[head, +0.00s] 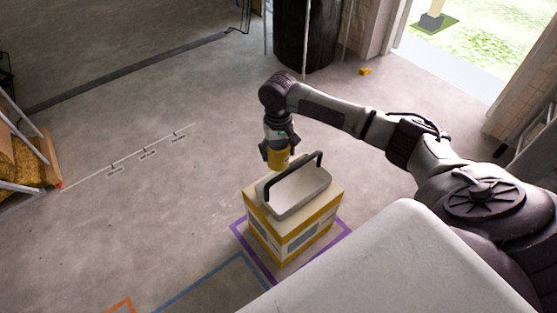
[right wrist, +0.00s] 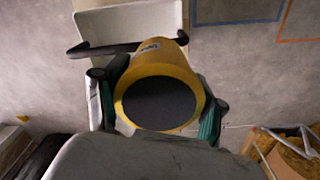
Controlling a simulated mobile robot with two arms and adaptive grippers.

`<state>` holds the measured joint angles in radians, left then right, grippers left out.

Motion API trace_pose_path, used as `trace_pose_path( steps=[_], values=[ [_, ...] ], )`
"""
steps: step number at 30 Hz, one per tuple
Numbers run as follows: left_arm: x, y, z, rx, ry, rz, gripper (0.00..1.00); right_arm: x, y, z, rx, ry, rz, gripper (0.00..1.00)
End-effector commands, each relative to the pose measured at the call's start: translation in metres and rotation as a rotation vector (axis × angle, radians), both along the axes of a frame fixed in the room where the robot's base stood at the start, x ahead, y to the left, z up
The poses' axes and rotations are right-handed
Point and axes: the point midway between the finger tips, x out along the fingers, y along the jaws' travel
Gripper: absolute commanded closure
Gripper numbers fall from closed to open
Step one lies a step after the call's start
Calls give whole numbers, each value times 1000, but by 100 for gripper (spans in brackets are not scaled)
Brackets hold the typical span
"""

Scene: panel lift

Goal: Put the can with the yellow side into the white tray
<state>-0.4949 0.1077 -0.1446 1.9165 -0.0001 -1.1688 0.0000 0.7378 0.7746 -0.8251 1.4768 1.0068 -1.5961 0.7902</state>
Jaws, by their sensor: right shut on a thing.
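A can with a yellow side (head: 278,158) is held in my right gripper (head: 279,143), which is shut on it. In the head view the can hangs just above and behind the white tray (head: 298,194), near its dark handle. In the right wrist view the can (right wrist: 160,70) shows its dark round end and yellow side between the two fingers (right wrist: 158,105). The white tray also shows in the right wrist view (right wrist: 128,22), past the can. The tray's visible inside looks empty. My left gripper is not in view.
The tray stands on a white and yellow box (head: 262,235) inside a purple floor outline (head: 347,232). The tray's dark handle (head: 318,158) arches above it, close to the can. A dark cylinder (head: 305,35) stands at the back. The floor to the left is mostly clear.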

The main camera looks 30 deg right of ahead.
Motion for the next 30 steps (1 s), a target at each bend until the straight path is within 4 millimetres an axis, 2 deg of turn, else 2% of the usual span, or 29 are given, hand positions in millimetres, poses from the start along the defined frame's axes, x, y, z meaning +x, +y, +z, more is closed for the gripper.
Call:
trace_pose_path(
  steps=[6,12,20,30],
  values=[
    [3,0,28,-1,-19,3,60,0,0,-29,-1,1,0,77],
    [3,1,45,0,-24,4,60,0,0,-40,0,-1,1,77],
    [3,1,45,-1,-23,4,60,0,0,-39,0,-1,1,77],
    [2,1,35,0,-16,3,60,-1,0,-45,0,1,1,77]
  ],
)
